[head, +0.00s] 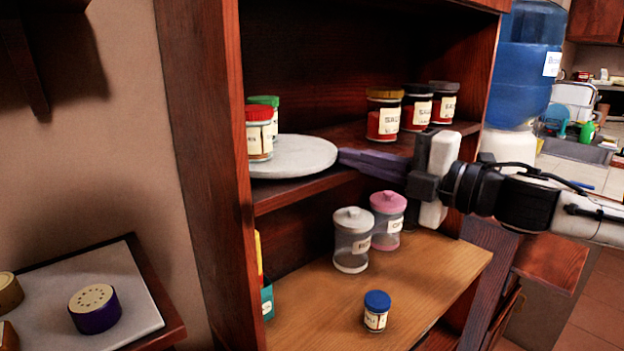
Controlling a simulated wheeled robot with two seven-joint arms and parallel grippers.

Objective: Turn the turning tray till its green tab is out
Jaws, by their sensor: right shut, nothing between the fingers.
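The turning tray (297,160) is a pale round disc on the upper shelf of the wooden cabinet, at its left side. A red-lidded jar (259,135) and a green-lidded jar (267,103) stand on its left part. I see no green tab on the visible rim; the tray's left part is hidden by the jars and the cabinet side. My right gripper (345,160) comes in from the right at shelf height. Its fingers are shut and empty, with the tips close to the tray's right rim; I cannot tell if they touch. My left gripper is not in view.
Jars with yellow and black lids (384,115) stand at the back right of the upper shelf. Below are a white-lidded jar (352,240), a pink-lidded jar (388,217) and a small blue-lidded jar (376,311). The cabinet's left side panel (205,170) stands beside the tray.

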